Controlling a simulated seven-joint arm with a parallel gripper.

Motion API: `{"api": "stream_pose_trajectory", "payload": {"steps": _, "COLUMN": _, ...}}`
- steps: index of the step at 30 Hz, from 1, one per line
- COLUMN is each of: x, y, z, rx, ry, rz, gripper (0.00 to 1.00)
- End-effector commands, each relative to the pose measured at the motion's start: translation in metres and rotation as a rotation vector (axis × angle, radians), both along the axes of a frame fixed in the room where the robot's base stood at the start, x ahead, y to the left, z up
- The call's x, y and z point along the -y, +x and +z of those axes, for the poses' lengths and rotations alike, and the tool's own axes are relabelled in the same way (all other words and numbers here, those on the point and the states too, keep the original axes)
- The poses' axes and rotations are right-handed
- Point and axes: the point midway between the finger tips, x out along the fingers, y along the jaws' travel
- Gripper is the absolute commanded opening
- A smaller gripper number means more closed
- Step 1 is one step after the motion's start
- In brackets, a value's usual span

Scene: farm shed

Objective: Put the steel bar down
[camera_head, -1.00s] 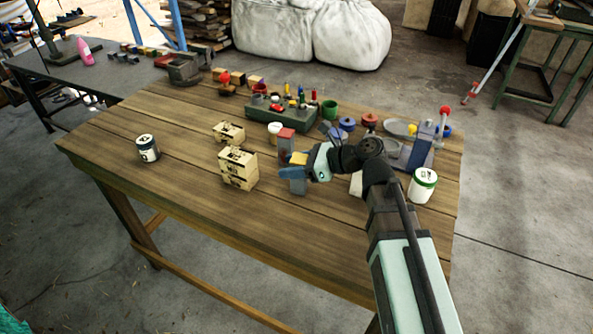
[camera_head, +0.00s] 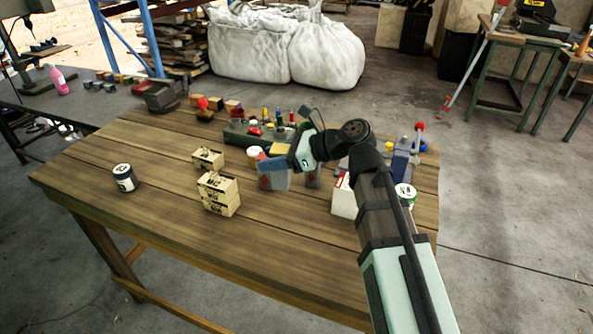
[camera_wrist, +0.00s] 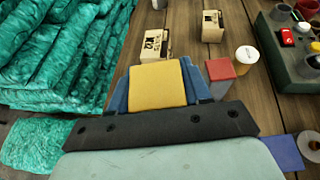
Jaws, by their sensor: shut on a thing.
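My gripper (camera_head: 274,176) is shut on a block with a yellow face, which I take to be the steel bar (camera_head: 281,149). In the wrist view, the bar's yellow face (camera_wrist: 158,87) shows between the blue fingers (camera_wrist: 160,95); the rest of it is hidden. I cannot tell whether the bar touches the table. A red-topped grey block (camera_wrist: 220,75) stands close to the gripper's right in the wrist view.
A green tool holder (camera_head: 236,133) is behind. The table's front left is clear.

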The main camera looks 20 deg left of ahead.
Motion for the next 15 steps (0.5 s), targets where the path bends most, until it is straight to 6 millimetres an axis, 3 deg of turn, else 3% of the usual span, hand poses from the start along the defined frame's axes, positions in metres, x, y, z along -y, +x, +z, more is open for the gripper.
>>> {"api": "stream_pose_trajectory", "payload": {"steps": 5, "x": 0.025, "y": 0.022, "z": 0.011, "rx": 0.002, "ry": 0.001, "rz": -0.052, "gripper": 0.07}}
{"api": "stream_pose_trajectory", "payload": {"steps": 15, "x": 0.107, "y": 0.082, "z": 0.063, "rx": 0.004, "ry": 0.003, "rz": -0.206, "gripper": 0.07}}
